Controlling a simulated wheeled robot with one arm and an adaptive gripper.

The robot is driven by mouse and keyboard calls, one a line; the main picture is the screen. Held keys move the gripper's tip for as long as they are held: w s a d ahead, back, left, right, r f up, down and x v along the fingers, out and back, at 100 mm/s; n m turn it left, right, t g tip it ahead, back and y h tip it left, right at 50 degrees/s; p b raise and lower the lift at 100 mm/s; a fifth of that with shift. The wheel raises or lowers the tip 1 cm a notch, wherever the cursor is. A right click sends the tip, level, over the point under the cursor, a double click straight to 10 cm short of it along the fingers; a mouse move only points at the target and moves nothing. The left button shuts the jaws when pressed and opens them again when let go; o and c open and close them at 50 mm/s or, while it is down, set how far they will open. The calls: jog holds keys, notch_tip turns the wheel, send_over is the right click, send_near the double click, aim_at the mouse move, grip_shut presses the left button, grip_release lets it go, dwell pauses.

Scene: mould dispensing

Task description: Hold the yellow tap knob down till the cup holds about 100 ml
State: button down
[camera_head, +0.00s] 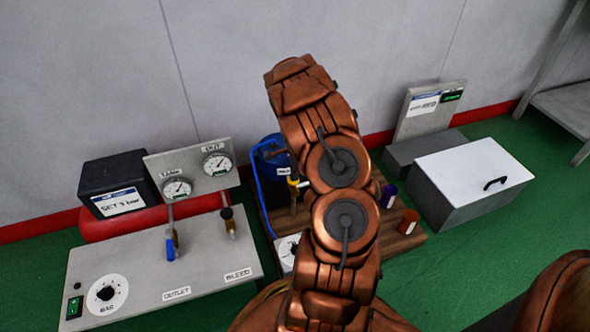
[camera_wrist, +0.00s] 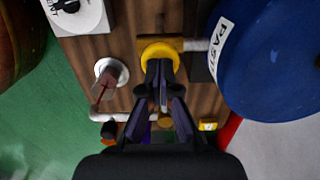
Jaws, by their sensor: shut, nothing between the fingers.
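The yellow tap knob (camera_wrist: 160,52) shows as a round yellow ring in the wrist view, beside the blue paste drum. My gripper (camera_wrist: 158,72) is shut, with its fingertips over the knob's lower edge in that view; I cannot tell whether they touch or press it. In the head view a bit of yellow at the tap (camera_head: 294,183) shows left of my arm. A small round vessel with a white rim (camera_wrist: 111,70) stands left of the knob in the wrist view. I cannot tell whether it is the cup, and its fill level is not readable.
The blue drum (camera_wrist: 268,60) stands close on the right in the wrist view. A purple container (camera_head: 388,195) and an orange one (camera_head: 409,221) stand on the wooden board (camera_head: 400,241). A grey gauge panel (camera_head: 150,270) is at left, a white-lidded box (camera_head: 470,170) at right.

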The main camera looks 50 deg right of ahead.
jog(key=shift+a+f, duration=0.1)
jog(key=shift+f, duration=0.1)
jog(key=shift+r, duration=0.1)
notch_tip(320, 180, up, 14)
jog(key=p, duration=0.4)
jog(key=shift+s+d+p, duration=0.2)
jog(key=shift+d+p, duration=0.1)
jog(key=shift+d, duration=0.1)
dwell(0.7)
